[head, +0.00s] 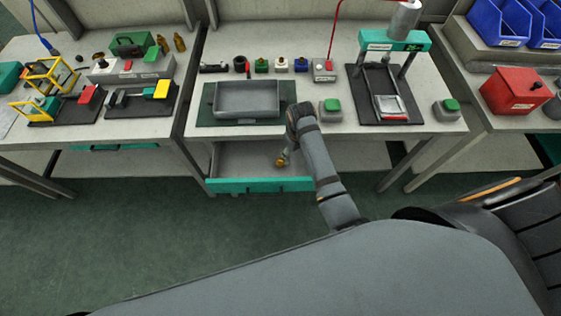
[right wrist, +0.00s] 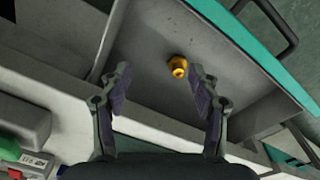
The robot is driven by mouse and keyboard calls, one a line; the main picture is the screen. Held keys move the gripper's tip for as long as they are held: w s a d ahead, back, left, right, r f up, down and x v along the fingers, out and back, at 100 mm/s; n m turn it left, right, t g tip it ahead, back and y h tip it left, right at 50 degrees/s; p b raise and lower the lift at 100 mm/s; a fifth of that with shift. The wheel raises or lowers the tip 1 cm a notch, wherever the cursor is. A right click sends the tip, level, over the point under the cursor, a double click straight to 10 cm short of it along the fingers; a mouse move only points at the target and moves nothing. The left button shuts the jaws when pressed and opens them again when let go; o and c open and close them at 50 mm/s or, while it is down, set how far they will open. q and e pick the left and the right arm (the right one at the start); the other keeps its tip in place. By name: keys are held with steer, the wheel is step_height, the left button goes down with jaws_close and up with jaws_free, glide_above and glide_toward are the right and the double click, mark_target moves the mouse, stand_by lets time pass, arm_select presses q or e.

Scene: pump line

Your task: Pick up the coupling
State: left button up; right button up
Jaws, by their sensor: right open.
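A small brass-yellow coupling (right wrist: 178,66) lies on the grey floor of the open drawer in the right wrist view. It also shows in the head view (head: 280,161), inside the drawer (head: 235,163) below the middle bench. My right gripper (head: 287,153) reaches down over the drawer, close to the coupling. In the right wrist view my right gripper (right wrist: 160,82) is open and empty. The coupling appears beyond and between its two fingers, nearer the right finger. No contact shows. My left gripper is in neither view.
The drawer's teal front (head: 260,185) and dark handle (right wrist: 280,25) stand out from the bench. The bench edge lies close behind my right gripper. A grey tray (head: 247,100), a green button box (head: 331,109) and a press (head: 390,85) stand on the bench above.

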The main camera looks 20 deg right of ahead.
steer(key=w+a+n, duration=0.1)
steer(key=w+a, duration=0.3)
glide_above(281, 159)
step_height(281, 159, down, 4)
steer(key=shift+w+d+r+g, duration=0.1)
steer(key=shift+r+g, duration=0.05)
steer(key=shift+g, duration=0.25)
steer(key=shift+f, duration=3.05)
steer(key=c, duration=1.3)
steer(key=shift+o, duration=0.2)
steer(key=shift+r, duration=0.1)
steer(key=shift+r, duration=0.1)
